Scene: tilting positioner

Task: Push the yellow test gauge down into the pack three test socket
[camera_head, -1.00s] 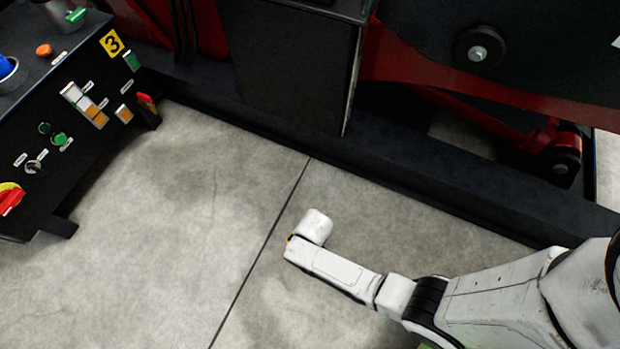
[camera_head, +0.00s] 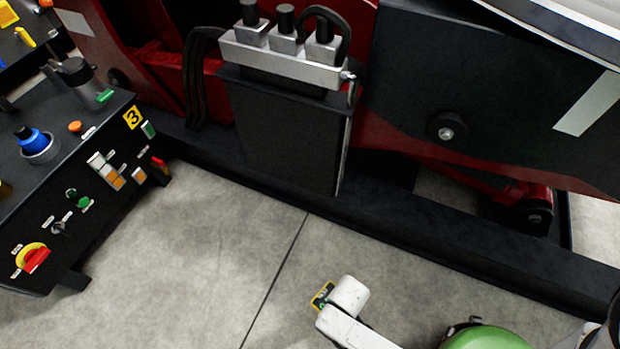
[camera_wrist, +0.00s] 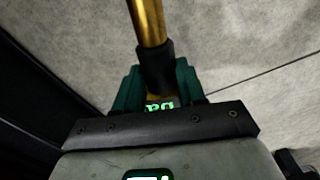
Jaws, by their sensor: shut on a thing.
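The yellow test gauge (camera_wrist: 146,22) shows in the wrist view as a gold-yellow rod with a black collar. My gripper (camera_wrist: 158,88) is shut on its black collar between teal fingers, and the rod points away from the wrist. The rod's far end is cut off by the frame. In the head view my wrist is at the bottom, over bare floor, and the gauge cannot be made out there. The pack three console (camera_head: 100,205), marked with a yellow 3 plate, stands at the left, well apart from my gripper. I cannot tell which fitting on it is the test socket.
The console top has a blue plug in a ring (camera_head: 36,145) and a grey round fitting (camera_head: 75,70). Its front has a red rotary switch (camera_head: 34,259) and several buttons. A dark machine base (camera_head: 400,222) runs along the back. The concrete floor (camera_head: 200,255) between is clear.

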